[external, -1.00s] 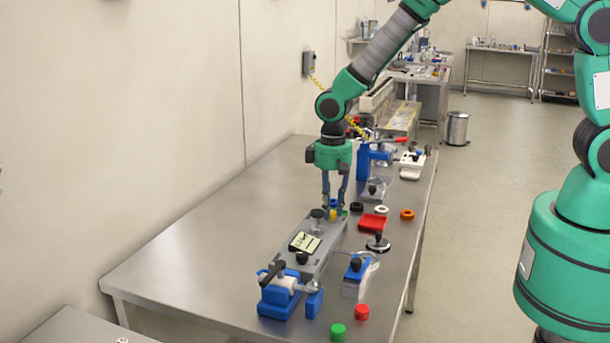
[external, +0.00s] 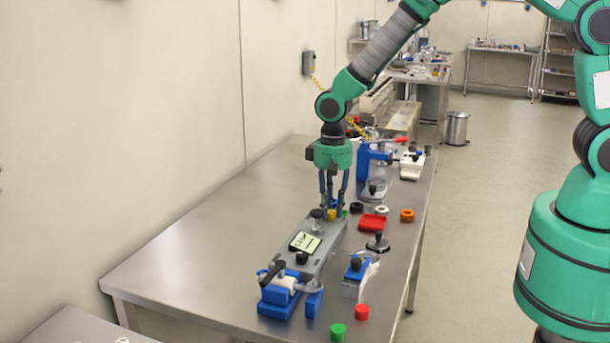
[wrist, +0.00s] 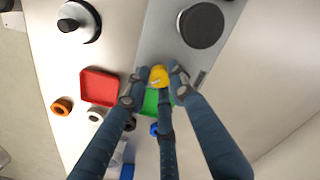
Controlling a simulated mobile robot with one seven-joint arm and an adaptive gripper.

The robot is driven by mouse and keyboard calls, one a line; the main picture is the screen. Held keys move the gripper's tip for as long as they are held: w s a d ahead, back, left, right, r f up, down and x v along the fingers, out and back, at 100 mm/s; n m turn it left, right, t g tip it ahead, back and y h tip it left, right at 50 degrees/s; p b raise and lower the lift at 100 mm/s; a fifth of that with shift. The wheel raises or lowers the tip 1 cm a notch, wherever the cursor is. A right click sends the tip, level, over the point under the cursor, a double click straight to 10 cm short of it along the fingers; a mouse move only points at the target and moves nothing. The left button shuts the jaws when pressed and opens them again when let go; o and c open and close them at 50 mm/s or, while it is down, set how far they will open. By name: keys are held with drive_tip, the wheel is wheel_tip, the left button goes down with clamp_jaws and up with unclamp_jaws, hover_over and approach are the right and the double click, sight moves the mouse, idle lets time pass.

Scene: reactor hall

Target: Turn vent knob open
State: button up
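A grey panel (external: 322,258) lies on the steel bench with a lit display (external: 305,242) and black knobs. A small yellow knob (wrist: 158,77) stands near its far end, beside a large dark round knob (wrist: 203,25). Green (wrist: 152,101) and blue (wrist: 155,129) parts lie just beyond it, partly hidden by my fingers. None of these has a label I can read, so I cannot tell which is the vent knob. My gripper (wrist: 157,82) points down with three fingers close around the yellow knob, which also shows in the external view (external: 332,214). Whether they press on it is unclear.
A red tray (external: 373,222), an orange ring (external: 407,215) and black and white rings lie right of the panel. A blue clamp device (external: 280,292) stands at its near end, and a blue stand (external: 364,160) farther back. The bench's left side is clear.

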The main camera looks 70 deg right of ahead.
sight(331, 211)
drive_tip(key=o, duration=0.3)
drive_tip(key=shift+r, duration=6)
